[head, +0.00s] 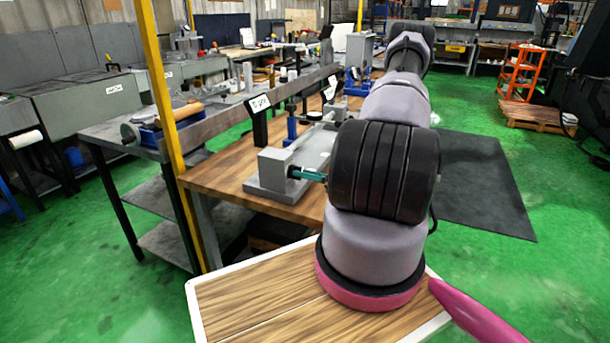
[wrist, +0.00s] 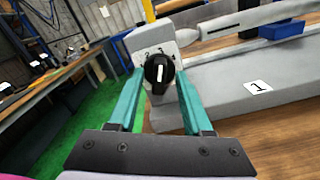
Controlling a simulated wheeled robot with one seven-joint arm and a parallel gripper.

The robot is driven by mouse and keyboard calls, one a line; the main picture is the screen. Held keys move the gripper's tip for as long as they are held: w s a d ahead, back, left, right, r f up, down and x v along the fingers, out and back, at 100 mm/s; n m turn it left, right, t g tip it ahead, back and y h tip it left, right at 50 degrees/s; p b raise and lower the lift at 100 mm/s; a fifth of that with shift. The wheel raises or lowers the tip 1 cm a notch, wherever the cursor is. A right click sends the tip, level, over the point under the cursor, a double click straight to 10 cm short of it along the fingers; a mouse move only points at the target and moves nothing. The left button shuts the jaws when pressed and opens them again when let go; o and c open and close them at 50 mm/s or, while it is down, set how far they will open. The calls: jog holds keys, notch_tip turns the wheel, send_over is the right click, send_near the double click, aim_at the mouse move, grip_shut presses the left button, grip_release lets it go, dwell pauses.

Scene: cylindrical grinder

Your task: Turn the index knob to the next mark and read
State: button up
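The index knob (wrist: 160,74) is a round black knob with a white pointer line, on the pale grey face of a block (wrist: 152,42). In the wrist view the pointer stands about upright, and dark numerals show on the face above the knob; a "2" seems to be at upper left. My gripper (wrist: 161,78) has teal fingers, apart, one on each side of the knob. I cannot tell whether they touch it. In the head view the teal fingers (head: 308,174) are at the grey block (head: 273,165) on the wooden bench; the knob is hidden there.
The grey machine base (wrist: 225,92) carries a white label reading "1" (wrist: 258,87). A yellow post (head: 160,100) stands left of the wooden bench (head: 225,168). Black sign posts (head: 259,118) rise behind the block.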

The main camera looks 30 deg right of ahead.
jog(key=v, duration=1.1)
jog(key=shift+w, duration=0.1)
jog(key=a+r+n+g, duration=0.6)
jog(key=a+r+n, duration=0.15)
jog(key=r, duration=0.25)
jog(key=a+r+n+g, duration=0.6)
jog(key=r+n+g, duration=0.1)
jog(key=r+n, duration=0.2)
jog(key=s+a+r+n+t+h, duration=0.2)
jog(key=s+r+n+h, duration=0.1)
jog(key=r, duration=0.4)
jog(key=s+a+r+n+t+h, duration=0.2)
jog(key=s+a+r+n+h, duration=0.1)
jog(key=r+n, duration=0.2)
jog(key=s+a+r+n+t+h, duration=0.2)
jog(key=s+r+n+h, duration=0.1)
jog(key=r, duration=0.6)
jog(key=shift+s+a+n, duration=0.35)
jog(key=shift+s+n, duration=0.2)
jog(key=shift+n, duration=0.1)
